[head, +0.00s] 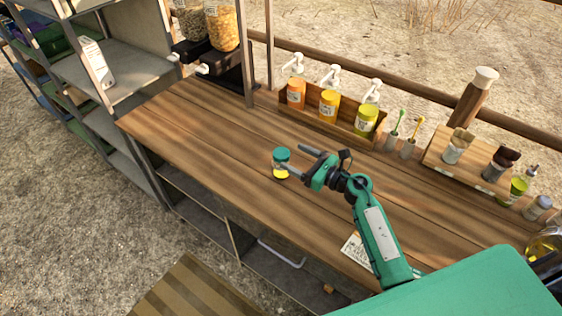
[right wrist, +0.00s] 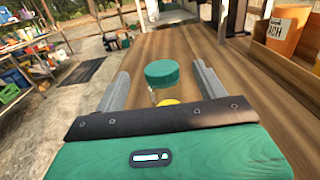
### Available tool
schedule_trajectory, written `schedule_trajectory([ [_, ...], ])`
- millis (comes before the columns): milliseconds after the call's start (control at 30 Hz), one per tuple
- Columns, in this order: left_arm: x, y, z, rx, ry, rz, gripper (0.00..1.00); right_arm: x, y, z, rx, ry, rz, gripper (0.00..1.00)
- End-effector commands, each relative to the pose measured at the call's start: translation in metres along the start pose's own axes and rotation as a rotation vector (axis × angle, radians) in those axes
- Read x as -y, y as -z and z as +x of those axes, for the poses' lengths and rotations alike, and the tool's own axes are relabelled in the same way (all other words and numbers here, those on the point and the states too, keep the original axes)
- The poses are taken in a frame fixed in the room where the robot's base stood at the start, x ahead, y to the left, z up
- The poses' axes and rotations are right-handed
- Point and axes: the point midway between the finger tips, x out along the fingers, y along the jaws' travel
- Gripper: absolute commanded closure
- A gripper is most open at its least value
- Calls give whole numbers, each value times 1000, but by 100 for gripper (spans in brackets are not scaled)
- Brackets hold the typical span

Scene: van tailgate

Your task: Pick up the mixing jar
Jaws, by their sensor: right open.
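The mixing jar (head: 281,164) stands upright on the wooden counter. It has a teal-green lid and a yellow lower part. My right gripper (head: 295,160) is open, with its fingers on either side of the jar or very close to it. In the right wrist view the jar's green lid (right wrist: 162,73) shows between the two open fingers (right wrist: 165,88), with a bit of yellow below it. The jar's lower body is mostly hidden there by my gripper. I cannot tell whether a finger touches the jar. My left gripper is not in view.
A wooden rack (head: 327,131) with several pump bottles stands at the counter's back. Brushes (head: 396,127) and a small wooden tray (head: 438,152) with jars are to the right. Grain dispensers (head: 222,27) stand at the back left. A paper card (head: 356,250) lies near the front edge. The counter left of the jar is clear.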

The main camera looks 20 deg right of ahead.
Motion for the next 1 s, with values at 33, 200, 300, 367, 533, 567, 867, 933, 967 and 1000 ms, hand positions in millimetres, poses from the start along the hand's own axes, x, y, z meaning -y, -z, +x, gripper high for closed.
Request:
schedule_trajectory([
  [33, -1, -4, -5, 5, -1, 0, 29, 1, -2, 9, 2, 1, 3, 28],
  [200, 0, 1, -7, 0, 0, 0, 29, 0, 0, 23, 1, 0, 1, 28],
  [300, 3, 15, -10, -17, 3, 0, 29, 0, 0, 28, 0, 0, 3, 28],
  [367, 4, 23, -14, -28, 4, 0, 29, -1, 0, 34, 1, 1, 4, 28],
  [533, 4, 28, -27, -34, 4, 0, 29, -4, 4, 57, 2, 0, 5, 28],
  [567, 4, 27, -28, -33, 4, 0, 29, -3, 4, 61, 2, 0, 4, 28],
  [867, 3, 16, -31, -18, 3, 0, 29, -3, 8, 76, -1, 1, 1, 28],
  [933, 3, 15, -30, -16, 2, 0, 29, -3, 8, 76, -1, 1, 0, 28],
  [967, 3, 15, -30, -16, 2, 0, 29, -3, 8, 76, -1, 1, 0, 28],
  [1000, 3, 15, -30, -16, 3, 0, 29, -3, 8, 76, -1, 1, 0, 30],
])
